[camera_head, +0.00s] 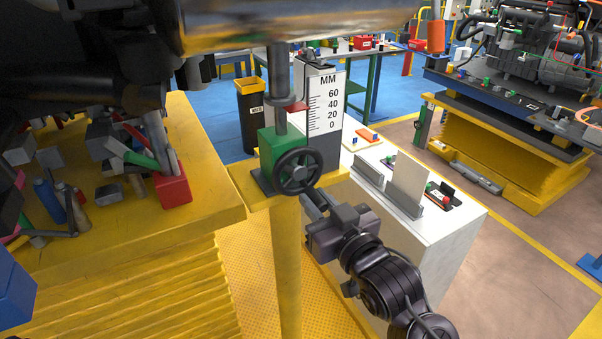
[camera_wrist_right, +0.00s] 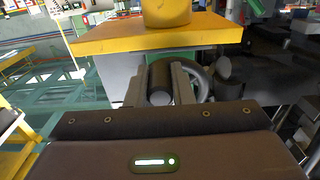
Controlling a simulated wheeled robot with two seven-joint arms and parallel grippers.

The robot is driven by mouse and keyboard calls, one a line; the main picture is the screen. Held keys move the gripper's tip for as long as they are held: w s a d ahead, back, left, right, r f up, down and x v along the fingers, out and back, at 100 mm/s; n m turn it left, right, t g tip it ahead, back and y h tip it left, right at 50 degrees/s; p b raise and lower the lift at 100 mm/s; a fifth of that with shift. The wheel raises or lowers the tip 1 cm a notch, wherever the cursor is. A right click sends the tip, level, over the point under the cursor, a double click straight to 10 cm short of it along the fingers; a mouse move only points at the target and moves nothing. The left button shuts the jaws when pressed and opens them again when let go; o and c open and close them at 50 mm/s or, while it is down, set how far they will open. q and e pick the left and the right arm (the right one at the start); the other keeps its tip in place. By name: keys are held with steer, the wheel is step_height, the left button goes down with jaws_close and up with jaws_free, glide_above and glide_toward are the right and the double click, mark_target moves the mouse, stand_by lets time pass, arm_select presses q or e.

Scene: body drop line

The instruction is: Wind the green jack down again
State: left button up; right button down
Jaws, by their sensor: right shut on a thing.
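The green jack (camera_head: 281,147) stands on a small yellow plate (camera_head: 247,184) on a yellow post. Its grey screw (camera_head: 278,85) rises toward the large body overhead. A black handwheel (camera_head: 297,171) is on its near side. A red pointer (camera_head: 296,107) sits beside the white MM scale (camera_head: 325,103), roughly level with the 40 mark. My right gripper (camera_head: 313,200) is at the wheel's lower rim. In the right wrist view, its jaws (camera_wrist_right: 160,86) are shut on the wheel's dark knob (camera_wrist_right: 159,77), with the wheel rim (camera_wrist_right: 202,82) behind. My left gripper is not in view.
A yellow lift table (camera_head: 150,238) with loose parts and tools stands at left. A white cabinet (camera_head: 405,245) is close to my right arm. Dark body parts hang low at top left. A black bin (camera_head: 250,115) stands behind the jack.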

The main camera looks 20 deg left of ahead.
mark_target(319, 169)
steer(key=shift+w+d+r+p, duration=0.1)
steer(key=shift+w+r+p, duration=0.05)
steer(key=shift+r+p, duration=0.35)
steer(key=shift+w+d+r+p, duration=0.1)
steer(key=shift+w+r+p, duration=0.05)
steer(key=shift+r+p, duration=0.25)
steer(key=shift+w+d+r, duration=0.1)
steer(key=shift+w+d, duration=0.1)
steer(key=shift+w, duration=0.05)
steer(key=shift+w+d, duration=0.1)
steer(key=shift+w, duration=0.05)
steer(key=shift+r+p, duration=0.35)
steer(key=shift+p, duration=0.2)
steer(key=shift+w+d+r+p, duration=0.15)
steer(key=shift+r+p, duration=0.3)
steer(key=shift+p, duration=0.05)
steer(key=shift+w+d+r+p, duration=0.1)
steer(key=shift+w+r+p, duration=0.05)
steer(key=shift+r+p, duration=0.3)
steer(key=shift+f, duration=0.15)
